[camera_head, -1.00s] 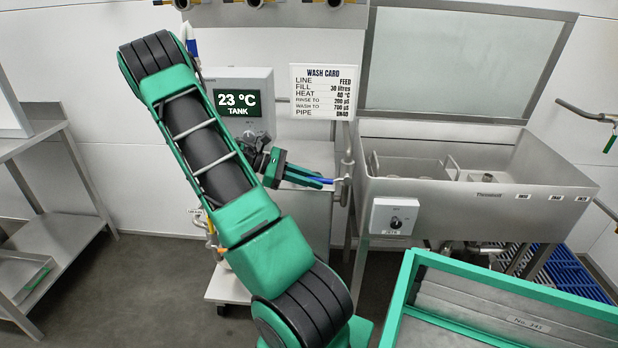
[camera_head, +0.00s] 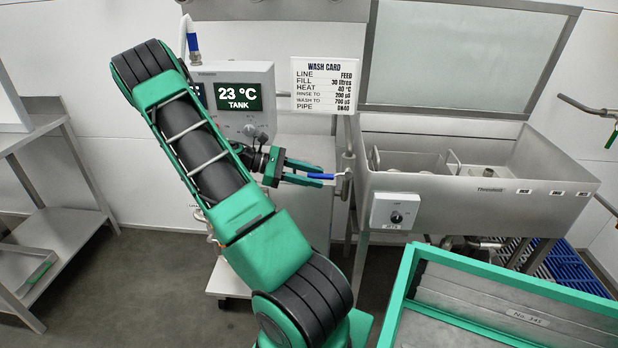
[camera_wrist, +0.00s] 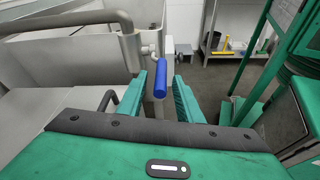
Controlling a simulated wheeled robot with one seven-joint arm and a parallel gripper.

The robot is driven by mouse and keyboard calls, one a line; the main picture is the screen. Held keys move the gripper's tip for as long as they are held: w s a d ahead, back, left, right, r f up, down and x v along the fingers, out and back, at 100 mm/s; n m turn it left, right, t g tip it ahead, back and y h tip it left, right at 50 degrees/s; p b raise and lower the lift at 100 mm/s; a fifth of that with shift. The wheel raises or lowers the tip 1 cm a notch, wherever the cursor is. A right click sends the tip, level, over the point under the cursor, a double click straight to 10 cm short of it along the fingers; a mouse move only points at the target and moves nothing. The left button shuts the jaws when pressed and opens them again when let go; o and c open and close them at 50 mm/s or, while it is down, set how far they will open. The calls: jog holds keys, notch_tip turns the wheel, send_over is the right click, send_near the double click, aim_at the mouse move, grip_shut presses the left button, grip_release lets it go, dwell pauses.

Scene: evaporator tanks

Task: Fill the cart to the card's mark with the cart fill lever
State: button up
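A blue-handled lever (camera_head: 322,177) sits on the upright pipe (camera_head: 347,165) between the cart and the sink. My gripper (camera_head: 312,173) is at the lever, its fingers spread above and below the handle. In the wrist view the blue handle (camera_wrist: 160,78) stands between my two fingers, with small gaps on both sides. The wash card (camera_head: 325,86) reads fill 30 litres, heat 40 °C. The wheeled cart (camera_head: 222,285) stands behind my arm, with a display (camera_head: 240,96) reading 23 °C, tank. The left part of the display is hidden by my arm; no fill amount is readable.
An open steel sink (camera_head: 480,195) with a knob box (camera_head: 397,212) stands to the right. A green-framed bin (camera_head: 410,280) is at the front right. A steel shelf (camera_head: 60,240) stands left. Floor at the left is free.

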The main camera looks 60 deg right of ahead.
jog(key=v, duration=1.1)
dwell(0.5)
jog(key=s+a+r+m+t+y, duration=0.2)
jog(key=s+a+m+t, duration=0.1)
jog(key=a, duration=0.6)
jog(key=s+a+r+m+t+y, duration=0.2)
jog(key=s+a+t, duration=0.3)
jog(key=a, duration=0.4)
jog(key=s+a+r+m+t+y, duration=0.2)
jog(key=s+a+m+t, duration=0.2)
jog(key=a, duration=0.5)
jog(key=shift+r+t+y, duration=0.15)
jog(key=shift+t+y, duration=0.15)
jog(key=shift+t, duration=0.3)
